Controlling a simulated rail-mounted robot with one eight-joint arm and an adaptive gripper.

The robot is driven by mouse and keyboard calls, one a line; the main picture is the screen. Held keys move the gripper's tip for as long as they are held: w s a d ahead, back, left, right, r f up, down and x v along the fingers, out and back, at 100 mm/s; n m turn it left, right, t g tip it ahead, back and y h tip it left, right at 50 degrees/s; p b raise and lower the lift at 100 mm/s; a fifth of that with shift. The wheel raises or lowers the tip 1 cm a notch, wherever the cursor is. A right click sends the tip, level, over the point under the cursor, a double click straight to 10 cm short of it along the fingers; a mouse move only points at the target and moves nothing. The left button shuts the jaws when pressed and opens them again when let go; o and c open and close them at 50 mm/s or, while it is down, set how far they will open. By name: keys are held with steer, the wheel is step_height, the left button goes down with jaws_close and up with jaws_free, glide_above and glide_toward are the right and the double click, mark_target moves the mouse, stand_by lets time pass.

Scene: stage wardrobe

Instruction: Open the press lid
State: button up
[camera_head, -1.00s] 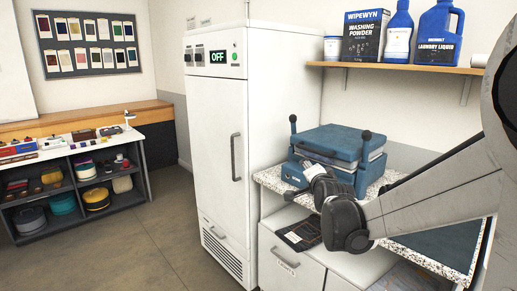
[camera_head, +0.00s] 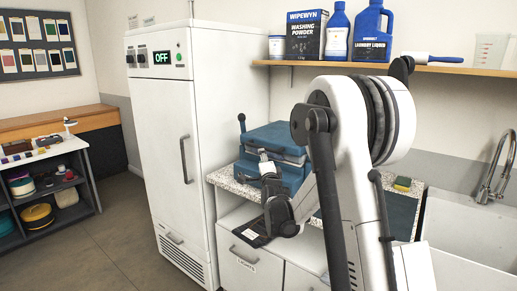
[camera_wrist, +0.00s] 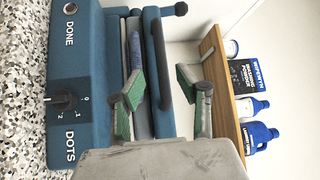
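The blue press (camera_head: 272,158) sits on the speckled counter beside the white cabinet, its lid down. In the wrist view the press front (camera_wrist: 68,85) shows a black dial and the words DONE and DOTS. Whether either pad touches the lid cannot be told. In the head view my arm hides the right part of the press.
A shelf (camera_head: 395,69) above holds a washing powder box (camera_head: 306,35) and blue bottles. The tall white cabinet (camera_head: 165,130) reads OFF and stands close left of the press. A sink (camera_head: 470,225) with a tap is at right. The floor at left is clear.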

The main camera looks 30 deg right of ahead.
mark_target(259, 147)
steer(key=x, duration=0.9)
steer(key=shift+w, duration=0.3)
jaws_close()
